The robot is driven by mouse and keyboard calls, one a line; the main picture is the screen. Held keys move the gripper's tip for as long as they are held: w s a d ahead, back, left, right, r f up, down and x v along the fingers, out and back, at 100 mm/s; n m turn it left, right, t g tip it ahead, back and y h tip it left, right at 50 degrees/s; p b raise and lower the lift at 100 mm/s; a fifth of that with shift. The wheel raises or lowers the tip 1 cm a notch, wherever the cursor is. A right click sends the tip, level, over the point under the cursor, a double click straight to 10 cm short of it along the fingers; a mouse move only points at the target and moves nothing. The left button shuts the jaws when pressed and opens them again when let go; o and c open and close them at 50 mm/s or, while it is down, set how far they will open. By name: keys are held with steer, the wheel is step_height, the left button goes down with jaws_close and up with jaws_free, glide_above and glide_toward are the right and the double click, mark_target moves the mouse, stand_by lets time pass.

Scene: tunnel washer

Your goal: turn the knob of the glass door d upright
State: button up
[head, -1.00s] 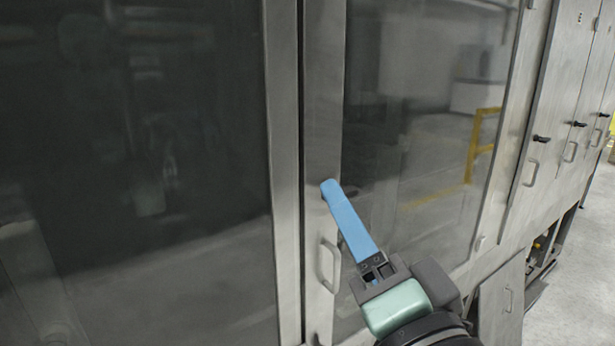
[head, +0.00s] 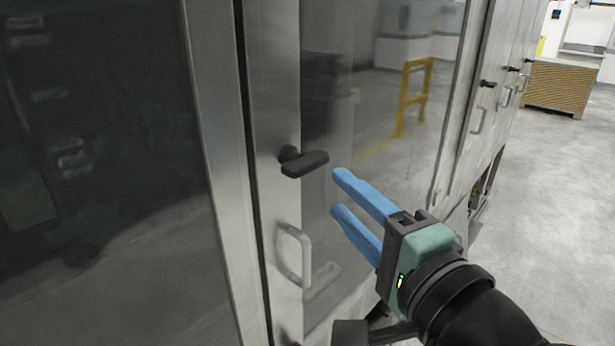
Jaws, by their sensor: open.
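A black knob (head: 304,163) sits on the steel frame of a glass door (head: 350,120) in the head view. Its lever lies roughly level and points right. My gripper (head: 339,192) is just right of the knob and a little lower. Its two blue fingers are apart with nothing between them. The fingertips look clear of the knob; the exact depth gap is hard to tell.
A steel pull handle (head: 306,255) stands below the knob on the same frame. A dark glass panel (head: 100,180) fills the left. More steel doors with black knobs (head: 488,84) recede at the right. The grey floor (head: 550,220) is open at the right. A brown slatted box (head: 556,87) stands farther back.

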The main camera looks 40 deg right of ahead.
mark_target(312, 167)
steer(key=p+x, duration=0.4)
steer(key=x, duration=0.5)
steer(key=shift+w, duration=0.3)
steer(key=shift+w+d, duration=0.2)
steer(key=shift+w, duration=0.3)
steer(key=shift+s, duration=0.1)
jaws_close()
